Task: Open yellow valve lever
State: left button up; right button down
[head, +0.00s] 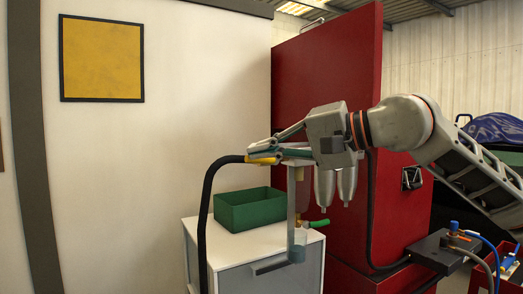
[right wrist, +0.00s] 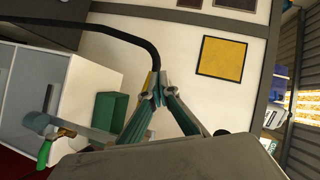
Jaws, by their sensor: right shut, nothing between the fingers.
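My right gripper (head: 262,148) reaches in from the right. Its fingers are together and nothing shows between them. A yellow piece, probably the valve lever (head: 262,159), shows just under the fingertips, by the end of a black hose. In the right wrist view the fingertips (right wrist: 160,92) meet beside the yellow piece (right wrist: 149,82), which lies along their left side. I cannot tell whether they touch it. The fingers partly hide the lever and its pivot. My left gripper is out of view.
A green bin (head: 250,212) stands on a white cabinet (head: 255,250) below. A black hose (head: 205,205) arches at the left. Two metal cylinders (head: 325,186) hang beneath my right gripper, near a green-handled valve (head: 319,223). A red panel (head: 325,70) rises behind my arm.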

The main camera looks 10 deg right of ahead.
jog(key=v, duration=1.2)
jog(key=shift+s+a, duration=0.1)
